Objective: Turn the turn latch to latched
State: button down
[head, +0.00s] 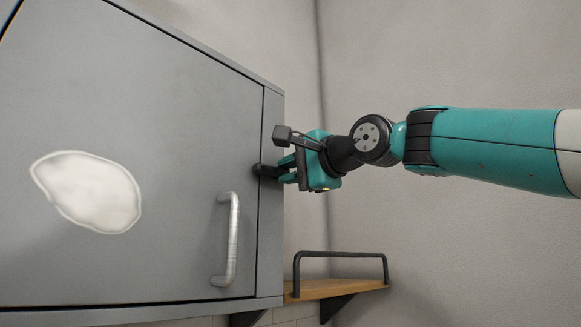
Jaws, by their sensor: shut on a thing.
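A grey cabinet door (170,150) fills the left of the head view and looks closed against its frame. My gripper (268,170) is at the door's right edge, above the silver handle. It is shut on the turn latch, a small dark part at the door's edge that my fingers mostly hide. I cannot tell the latch's angle from here. My arm reaches in from the right.
A silver bar handle (232,240) stands out from the door below my gripper. A wooden shelf (335,288) with a dark rail (340,254) is at the lower right. A white irregular patch (88,192) is on the door. The space before the right wall is open.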

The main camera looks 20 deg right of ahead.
jog(key=shift+f+m, duration=0.1)
jog(key=shift+m, duration=0.5)
jog(key=c, duration=1)
grip_release()
jog(key=shift+c, duration=0.2)
